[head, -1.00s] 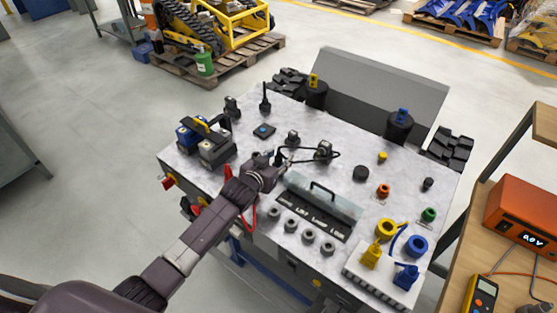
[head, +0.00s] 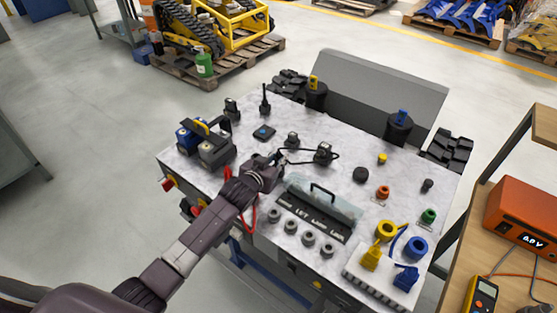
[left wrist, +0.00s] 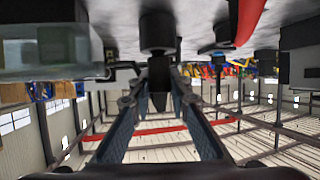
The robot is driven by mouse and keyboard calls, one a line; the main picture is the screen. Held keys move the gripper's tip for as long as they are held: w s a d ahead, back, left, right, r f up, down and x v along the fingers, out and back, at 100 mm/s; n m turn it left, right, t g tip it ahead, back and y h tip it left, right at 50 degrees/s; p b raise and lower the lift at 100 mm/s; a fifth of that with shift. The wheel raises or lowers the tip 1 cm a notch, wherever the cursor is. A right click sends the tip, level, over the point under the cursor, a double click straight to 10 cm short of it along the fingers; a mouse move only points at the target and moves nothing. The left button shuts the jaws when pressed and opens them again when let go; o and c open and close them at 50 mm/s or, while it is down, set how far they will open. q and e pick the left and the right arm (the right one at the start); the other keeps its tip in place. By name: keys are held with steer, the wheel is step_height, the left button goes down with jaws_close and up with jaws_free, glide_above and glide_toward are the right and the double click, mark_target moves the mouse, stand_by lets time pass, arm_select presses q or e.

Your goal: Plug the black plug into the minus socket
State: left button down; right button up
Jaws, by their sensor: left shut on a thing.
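My left gripper (head: 279,160) reaches in from the lower left over the grey-white top of the carrier, just behind the clear-lidded box. In the left wrist view my left gripper (left wrist: 158,98) has its fingers closed on a dark, tapered piece, which I take to be the black plug (left wrist: 158,73). A wider black cylinder (left wrist: 157,32) sits in line with it against the carrier top. Whether that cylinder is part of the plug or a socket cannot be told. No minus mark is readable. My right gripper is not in view.
A clear-lidded box (head: 320,198) with a handle and several grey round fittings (head: 290,226) are close in front of the gripper. A black cable runs to a small black device (head: 323,153). A blue-and-black battery unit (head: 213,151) stands left. Red leads (head: 252,214) hang at the front edge.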

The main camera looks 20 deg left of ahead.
mark_target(278, 152)
arm_select(q)
step_height(278, 152, up, 19)
steer(key=b, duration=0.1)
steer(key=shift+r, duration=0.2)
